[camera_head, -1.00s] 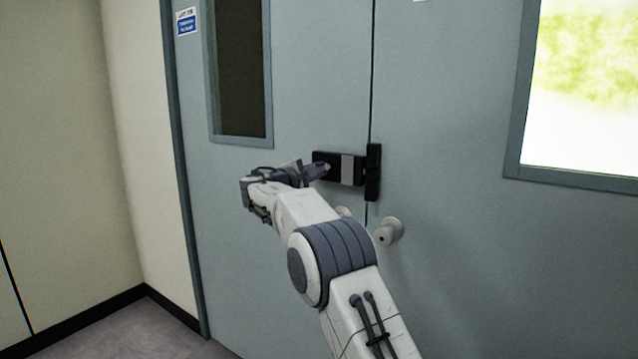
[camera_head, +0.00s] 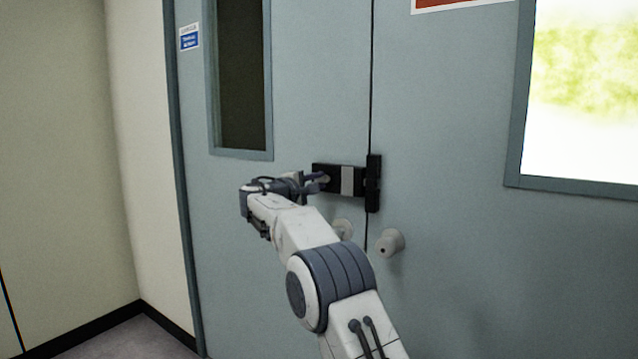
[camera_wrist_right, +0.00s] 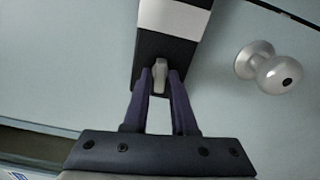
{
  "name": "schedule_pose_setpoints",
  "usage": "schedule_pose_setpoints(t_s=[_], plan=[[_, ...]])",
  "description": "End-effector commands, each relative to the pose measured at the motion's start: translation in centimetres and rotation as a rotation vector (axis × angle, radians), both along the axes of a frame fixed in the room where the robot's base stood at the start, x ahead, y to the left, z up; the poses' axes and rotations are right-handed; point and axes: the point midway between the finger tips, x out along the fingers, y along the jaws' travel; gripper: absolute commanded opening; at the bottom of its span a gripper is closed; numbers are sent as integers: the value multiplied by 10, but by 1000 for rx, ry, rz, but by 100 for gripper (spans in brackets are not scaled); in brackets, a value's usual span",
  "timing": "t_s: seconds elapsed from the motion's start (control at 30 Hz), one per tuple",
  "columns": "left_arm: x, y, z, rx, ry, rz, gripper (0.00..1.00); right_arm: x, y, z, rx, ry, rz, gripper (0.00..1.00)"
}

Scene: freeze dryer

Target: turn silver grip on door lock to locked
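The door lock (camera_head: 347,180) is a black bar with a silver-white band, mounted across the seam of the grey double door. It also shows in the right wrist view (camera_wrist_right: 172,40). Its small silver grip (camera_wrist_right: 160,76) points along the length of the black body. My right gripper (camera_head: 318,181) is at the lock's left end. In the wrist view its two dark fingers (camera_wrist_right: 160,84) lie one on each side of the silver grip, with their tips against it. In the head view the fingers largely hide the grip. My left gripper is not in view.
A round door knob (camera_head: 390,242) sits below the lock on the right leaf, and another (camera_head: 343,229) is partly behind my right arm. The left leaf has a narrow window (camera_head: 240,75); the right leaf has a bright window (camera_head: 580,90). A beige wall stands at left.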

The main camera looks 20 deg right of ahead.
Motion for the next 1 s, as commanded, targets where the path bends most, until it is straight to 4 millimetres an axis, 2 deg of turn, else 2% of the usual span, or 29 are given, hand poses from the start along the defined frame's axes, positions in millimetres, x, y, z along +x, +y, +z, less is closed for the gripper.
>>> schedule_pose_setpoints(t_s=[0.33, 0.47, 0.8, 1.0], plan=[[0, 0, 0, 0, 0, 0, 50, -1, -2, 0, 0, 1, -5, 48], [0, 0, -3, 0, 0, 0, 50, -6, 6, -1, 0, 1, -4, 48], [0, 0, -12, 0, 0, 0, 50, -44, 57, -1, -1, 1, 0, 48], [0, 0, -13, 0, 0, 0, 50, -60, 77, 0, 0, 1, -2, 48]])
